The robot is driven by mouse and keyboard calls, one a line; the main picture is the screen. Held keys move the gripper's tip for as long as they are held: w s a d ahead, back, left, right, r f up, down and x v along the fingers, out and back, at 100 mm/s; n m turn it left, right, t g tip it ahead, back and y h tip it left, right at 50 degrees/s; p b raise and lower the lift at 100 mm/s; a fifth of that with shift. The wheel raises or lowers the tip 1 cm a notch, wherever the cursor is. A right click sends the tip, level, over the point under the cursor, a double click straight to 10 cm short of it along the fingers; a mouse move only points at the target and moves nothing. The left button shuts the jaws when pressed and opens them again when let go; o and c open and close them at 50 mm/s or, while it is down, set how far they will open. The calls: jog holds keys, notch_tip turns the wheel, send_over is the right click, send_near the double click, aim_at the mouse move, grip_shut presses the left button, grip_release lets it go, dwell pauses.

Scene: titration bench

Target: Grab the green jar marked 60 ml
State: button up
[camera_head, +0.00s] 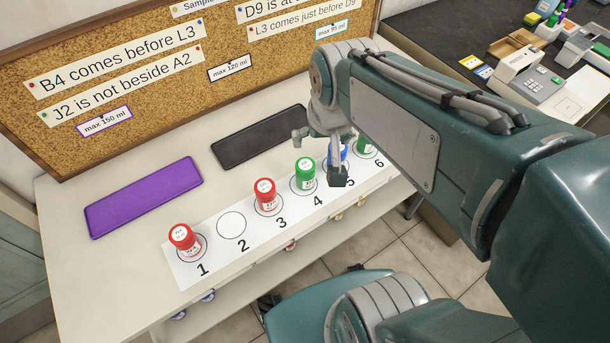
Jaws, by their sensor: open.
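A green-capped jar (304,173) stands upright on circle 4 of the numbered white strip (213,266). Another green jar (364,146) stands on circle 6, partly hidden behind my arm. The small print on their labels is too small to read, so I cannot tell which is marked 60 ml. My gripper (319,157) is open and empty, with its fingers above the strip around positions 4 and 5. One finger overlaps the blue-capped jar (344,152) on circle 5 in the picture; I cannot tell whether they touch.
Red-capped jars stand on circle 1 (183,238) and circle 3 (265,194); circle 2 (231,225) is empty. A purple tray (143,197) and a black tray (262,136) lie bare behind the strip. A corkboard (190,70) with notes rises at the back.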

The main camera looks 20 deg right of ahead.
aim_at(305, 164)
jog(key=w+f+m+g, duration=0.1)
jog(key=w+f, duration=0.2)
jog(key=w+f+m+g, duration=0.1)
jog(key=w+f, duration=0.1)
jog(key=f, duration=0.2)
jog(key=w+f+m+g, duration=0.1)
jog(key=w+f, duration=0.2)
jog(key=f, duration=0.1)
jog(key=shift+w+d+m+g, duration=0.3)
jog(key=shift+w+d+m, duration=0.05)
jog(key=shift+m, duration=0.05)
notch_tip(305, 164, down, 5)
jog(key=shift+f, duration=0.15)
jog(key=f, duration=0.5)
jog(key=shift+w+a+f, duration=0.15)
jog(key=shift+a, duration=0.1)
jog(key=c, duration=1.1)
